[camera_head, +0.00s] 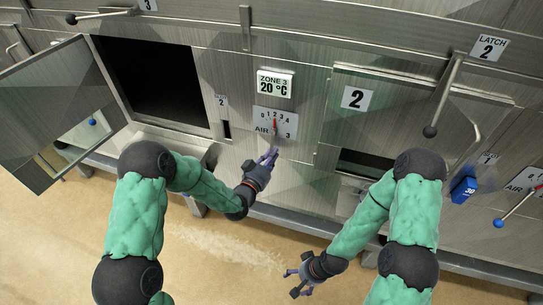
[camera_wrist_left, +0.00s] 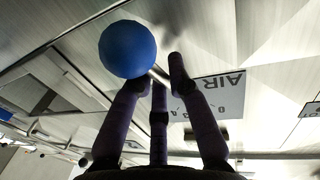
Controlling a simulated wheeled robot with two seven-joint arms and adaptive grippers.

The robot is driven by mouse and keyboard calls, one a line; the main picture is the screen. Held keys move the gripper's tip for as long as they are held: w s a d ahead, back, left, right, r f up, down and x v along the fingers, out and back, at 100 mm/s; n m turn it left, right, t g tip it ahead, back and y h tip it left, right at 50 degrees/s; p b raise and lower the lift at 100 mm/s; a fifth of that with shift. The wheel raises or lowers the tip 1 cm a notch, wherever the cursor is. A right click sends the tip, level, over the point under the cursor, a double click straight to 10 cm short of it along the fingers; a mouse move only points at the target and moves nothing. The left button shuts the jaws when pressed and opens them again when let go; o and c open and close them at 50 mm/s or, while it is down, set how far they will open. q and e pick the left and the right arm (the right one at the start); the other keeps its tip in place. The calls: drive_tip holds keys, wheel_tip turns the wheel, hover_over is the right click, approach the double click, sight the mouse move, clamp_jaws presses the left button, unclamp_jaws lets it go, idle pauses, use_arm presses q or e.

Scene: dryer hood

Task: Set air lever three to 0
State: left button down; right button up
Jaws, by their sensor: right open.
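The air lever three panel (camera_head: 275,123) is a pale plate marked AIR 3 with a 0 to 4 scale. Its red pointer (camera_head: 275,125) stands near 2. My left gripper (camera_head: 270,155) is just below the plate and hides the lever's lower end in the head view. In the left wrist view, a blue ball knob (camera_wrist_left: 127,48) sits at the left fingertip, and its thin metal rod (camera_wrist_left: 159,75) shows between the fingertips (camera_wrist_left: 157,75). I cannot tell whether the fingers grip it. My right gripper (camera_head: 299,279) is open and empty, low over the floor.
An open door (camera_head: 62,110) stands at the left beside a dark opening. A zone 3 display (camera_head: 274,84) reads 20 °C above the plate. At the right are a latch lever (camera_head: 443,95), a blue block (camera_head: 463,188) and another blue-knobbed air lever (camera_head: 499,222).

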idle(0.3)
use_arm(q)
drive_tip(key=shift+s+d+n+b, duration=0.15)
drive_tip(key=shift+d+n+b, duration=0.35)
drive_tip(key=shift+n+b, duration=0.3)
drive_tip(key=shift+s+d+r+n+t+b, duration=0.15)
drive_tip(key=shift+d+n+b, duration=0.25)
drive_tip(key=shift+n+b, duration=0.2)
drive_tip(key=shift+s+d+f+n+t+b, duration=0.1)
drive_tip(key=shift+d+n+t+b, duration=0.05)
drive_tip(key=shift+d+n+b, duration=0.35)
drive_tip(key=n+b, duration=0.1)
drive_tip(key=d+r+n+b, duration=0.1)
drive_tip(key=n, duration=0.1)
drive_tip(key=shift+s+d+r+t, duration=0.1)
drive_tip(key=shift+s+d+t, duration=0.1)
drive_tip(key=shift+s+t, duration=0.1)
drive_tip(key=shift+s+d+r+n+b, duration=0.1)
drive_tip(key=shift+d+r+n+b, duration=0.35)
drive_tip(key=shift+n+b, duration=0.4)
drive_tip(key=c, duration=1.2)
unclamp_jaws()
